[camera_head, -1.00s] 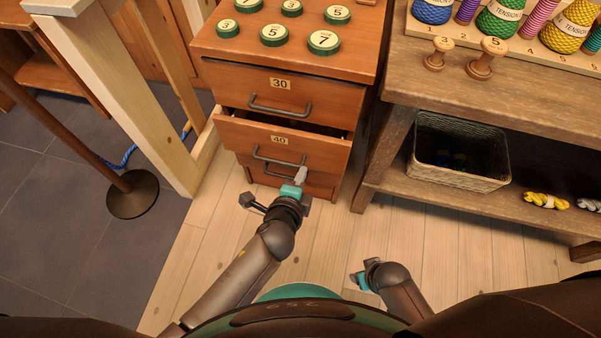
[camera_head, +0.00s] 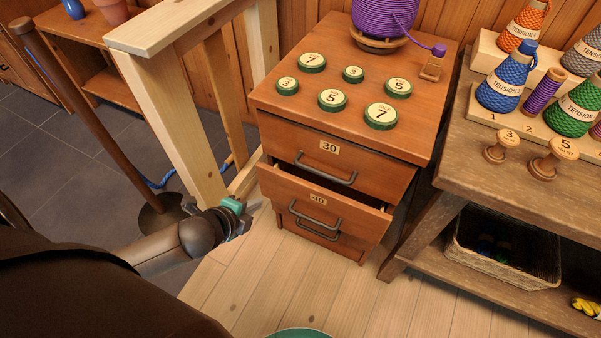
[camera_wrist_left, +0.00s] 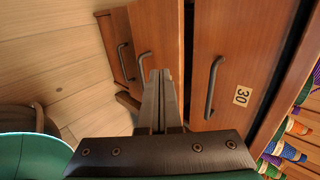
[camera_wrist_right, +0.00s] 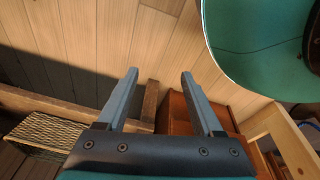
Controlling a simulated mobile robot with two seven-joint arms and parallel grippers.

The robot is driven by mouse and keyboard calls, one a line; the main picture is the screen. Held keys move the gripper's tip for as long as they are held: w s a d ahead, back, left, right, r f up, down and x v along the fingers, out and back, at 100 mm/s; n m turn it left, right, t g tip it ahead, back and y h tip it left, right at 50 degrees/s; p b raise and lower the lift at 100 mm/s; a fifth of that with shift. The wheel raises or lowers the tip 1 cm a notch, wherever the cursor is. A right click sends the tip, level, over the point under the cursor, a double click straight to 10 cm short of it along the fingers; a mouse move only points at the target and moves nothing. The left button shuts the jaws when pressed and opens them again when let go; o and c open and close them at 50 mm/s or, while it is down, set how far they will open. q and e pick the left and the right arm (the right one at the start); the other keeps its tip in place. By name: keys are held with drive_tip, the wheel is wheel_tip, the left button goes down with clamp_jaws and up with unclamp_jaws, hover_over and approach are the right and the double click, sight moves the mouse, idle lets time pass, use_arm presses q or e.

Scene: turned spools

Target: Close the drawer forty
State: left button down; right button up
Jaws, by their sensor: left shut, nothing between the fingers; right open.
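Drawer forty (camera_head: 312,208) is the wooden drawer with a 40 label, below drawer thirty (camera_head: 335,168). It stands partly pulled out, with a dark gap above its front on the right. Its grey bar handle (camera_head: 315,218) is free. My left gripper (camera_head: 243,222) is at the cabinet's lower left in the head view, apart from the handle. In the left wrist view its fingers (camera_wrist_left: 160,78) are shut and empty, pointing towards the drawer fronts. My right gripper (camera_wrist_right: 158,78) shows only in its wrist view, open and empty.
Green-rimmed number discs (camera_head: 332,99) and a purple spool (camera_head: 384,24) stand on the cabinet top. A wooden bench (camera_head: 530,150) with a basket (camera_head: 500,250) below is on the right. A pale wooden frame (camera_head: 180,120) stands left. The floor in front is clear.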

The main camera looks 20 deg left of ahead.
use_arm(q)
drive_tip(key=b, duration=0.7)
approach(284, 180)
wheel_tip(284, 180, down, 4)
drive_tip(key=w, duration=0.3)
drive_tip(key=shift+w+r+b, duration=0.1)
drive_tip(key=shift+w+b, duration=0.25)
drive_tip(key=shift+w, duration=0.3)
use_arm(e)
drive_tip(key=w+a+r, duration=0.1)
drive_tip(key=w+r, duration=0.2)
drive_tip(key=r, duration=0.4)
drive_tip(key=w+a+r+t, duration=0.1)
drive_tip(key=w+a+r, duration=0.1)
drive_tip(key=w+r, duration=0.2)
drive_tip(key=shift+w+a+r+t+y, duration=0.2)
drive_tip(key=shift+w+r+t+y, duration=0.1)
drive_tip(key=shift+r, duration=1.3)
